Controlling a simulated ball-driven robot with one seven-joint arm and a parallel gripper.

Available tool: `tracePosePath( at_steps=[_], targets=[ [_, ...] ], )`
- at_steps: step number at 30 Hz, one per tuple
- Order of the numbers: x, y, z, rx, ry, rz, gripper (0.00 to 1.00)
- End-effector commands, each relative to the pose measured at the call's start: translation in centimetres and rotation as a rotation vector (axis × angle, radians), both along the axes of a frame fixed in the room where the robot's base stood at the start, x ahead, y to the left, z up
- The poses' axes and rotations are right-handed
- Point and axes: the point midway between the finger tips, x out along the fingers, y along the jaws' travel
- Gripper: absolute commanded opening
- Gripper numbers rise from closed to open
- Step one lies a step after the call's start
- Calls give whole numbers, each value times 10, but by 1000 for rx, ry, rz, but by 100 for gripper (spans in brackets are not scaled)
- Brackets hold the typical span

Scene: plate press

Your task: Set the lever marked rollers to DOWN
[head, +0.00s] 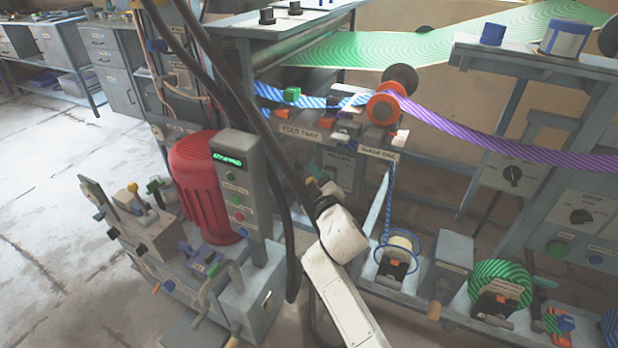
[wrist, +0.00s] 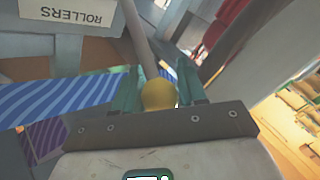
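In the wrist view the lever marked rollers has a yellow ball knob (wrist: 158,95) on a grey rod, which runs up and slightly left out of the picture. Its white label (wrist: 70,14), reading ROLLERS, appears upside down at the upper left. My gripper (wrist: 157,72) has its teal fingers on either side of the knob, with no clear gap showing, so it looks shut on it. In the head view my white arm reaches up into the press frame, and its dark wrist (head: 325,203) is beside the machine. The lever's pivot is hidden.
The red motor (head: 205,185) and a grey control box (head: 238,185) with a green display stand to the left. A blue striped web (wrist: 60,95) runs close by the gripper. Open floor (head: 60,210) lies at far left.

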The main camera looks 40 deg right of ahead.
Motion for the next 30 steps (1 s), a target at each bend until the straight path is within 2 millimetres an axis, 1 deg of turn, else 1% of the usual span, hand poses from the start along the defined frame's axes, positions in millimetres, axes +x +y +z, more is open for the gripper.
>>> tracePosePath(
  at_steps=[1,2,12,23,30],
  targets=[
    [0,0,0,0,0,0,36],
    [0,0,0,0,0,0,33],
    [0,0,0,0,0,0,0],
    [0,0,-1,-1,0,1,0],
    [-1,3,-8,-30,-12,1,0]
  ],
)
